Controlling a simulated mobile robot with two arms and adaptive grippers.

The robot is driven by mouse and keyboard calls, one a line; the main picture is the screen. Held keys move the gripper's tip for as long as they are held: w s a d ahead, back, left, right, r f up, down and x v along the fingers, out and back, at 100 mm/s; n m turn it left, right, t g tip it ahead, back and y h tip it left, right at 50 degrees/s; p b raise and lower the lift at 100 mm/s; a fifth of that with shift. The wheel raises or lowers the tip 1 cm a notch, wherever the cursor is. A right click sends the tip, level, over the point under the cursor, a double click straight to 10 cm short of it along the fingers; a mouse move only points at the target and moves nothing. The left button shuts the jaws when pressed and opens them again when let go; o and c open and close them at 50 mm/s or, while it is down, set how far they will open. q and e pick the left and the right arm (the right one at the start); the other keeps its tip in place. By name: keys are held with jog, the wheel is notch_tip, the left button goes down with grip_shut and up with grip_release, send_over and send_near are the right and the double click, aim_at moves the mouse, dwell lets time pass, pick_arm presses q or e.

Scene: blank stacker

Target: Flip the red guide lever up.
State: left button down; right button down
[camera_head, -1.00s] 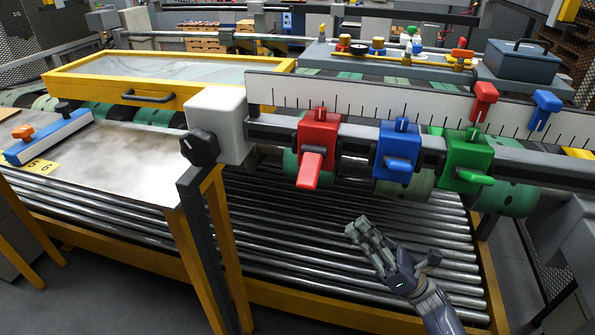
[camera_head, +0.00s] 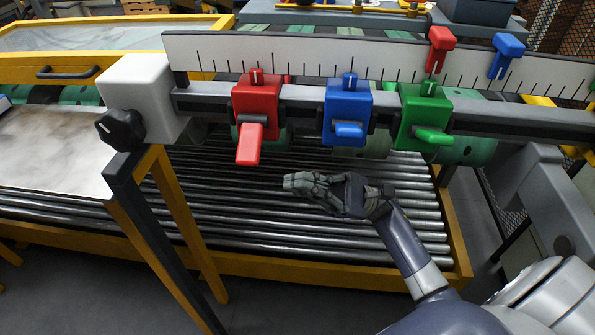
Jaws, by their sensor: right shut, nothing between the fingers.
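The red guide block (camera_head: 257,100) sits on the grey rail below the white ruler. Its red lever (camera_head: 250,144) hangs down and toward me from the block's front. My right gripper (camera_head: 290,182) is shut and empty, below and to the right of the red lever and apart from it. Its fingers point left, over the rollers. My left gripper is not in view.
A blue guide block (camera_head: 347,105) and a green guide block (camera_head: 422,112) with levers sit right of the red one on the rail. A black knob (camera_head: 121,130) on a grey box (camera_head: 150,92) is at left. Metal rollers (camera_head: 230,212) lie below.

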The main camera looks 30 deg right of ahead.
aim_at(250, 141)
jog(key=s+d+r+p+x, duration=0.1)
jog(key=p+x, duration=0.5)
jog(key=x, duration=0.4)
jog(key=shift+s+a+r, duration=0.2)
jog(key=shift+s+r, duration=0.3)
jog(key=shift+s+m, duration=0.15)
jog(key=shift+m, duration=0.35)
